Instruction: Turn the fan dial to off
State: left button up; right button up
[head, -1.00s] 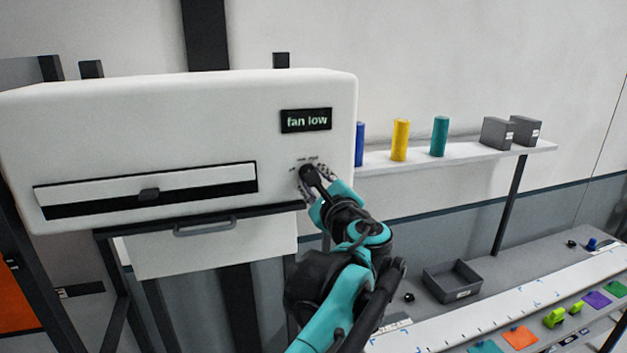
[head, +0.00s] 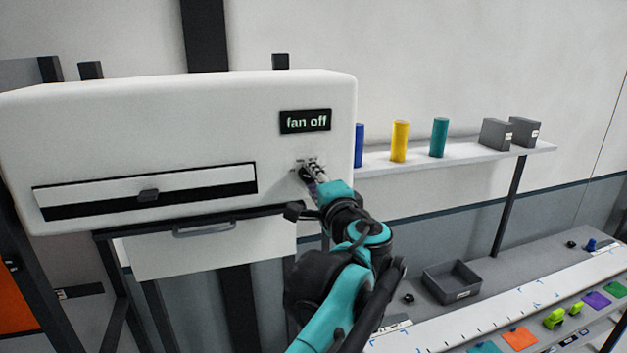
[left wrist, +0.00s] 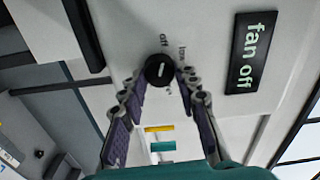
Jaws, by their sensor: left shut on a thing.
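The fan dial (left wrist: 159,70) is a round black knob with a light pointer mark on the white machine's front, with small labels such as "off" around it. The display (head: 305,121) reads "fan off" and also shows in the left wrist view (left wrist: 251,52). My left gripper (head: 310,172) is at the dial and mostly covers it in the head view. In the left wrist view its two fingertips (left wrist: 160,73) are shut on the dial, one on each side. My right gripper is not in view.
The white machine (head: 100,120) has a slot with a small handle. A shelf (head: 470,155) to the right holds blue, yellow and teal rolls and dark boxes. Below, a bench holds a grey tray (head: 452,282), a long ruler and coloured pieces.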

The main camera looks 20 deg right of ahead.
pick_arm(q)
jog(key=shift+n, duration=0.6)
jog(key=o, duration=1.2)
jog(key=shift+c, duration=0.2)
jog(key=s, duration=1.2)
jog(key=shift+d, duration=0.15)
